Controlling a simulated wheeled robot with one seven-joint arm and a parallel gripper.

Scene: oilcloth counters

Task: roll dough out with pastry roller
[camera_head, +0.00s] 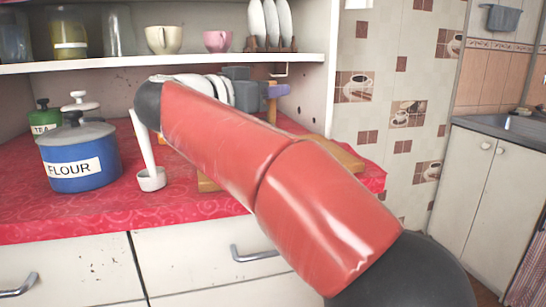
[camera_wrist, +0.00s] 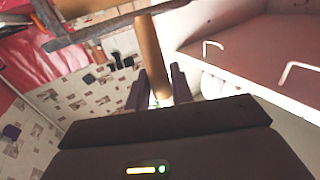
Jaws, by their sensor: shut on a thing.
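In the wrist view, a tan wooden pastry roller (camera_wrist: 153,58) stands lengthwise between the two dark fingers of my gripper (camera_wrist: 160,88). The fingers are shut on its near end, and its far end reaches toward the top of that view. In the head view, my red arm stretches across the counter and hides most of my gripper and the roller. A wooden board (camera_head: 346,158) lies on the counter, largely covered by the arm. I see no dough in either view; the arm may hide it.
On the red counter (camera_head: 110,215) stand a blue flour canister (camera_head: 78,170), a green tea canister (camera_head: 44,118) and a white ladle-like utensil (camera_head: 151,180). A shelf (camera_head: 190,61) above holds cups and plates. A sink (camera_head: 515,124) is at the right.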

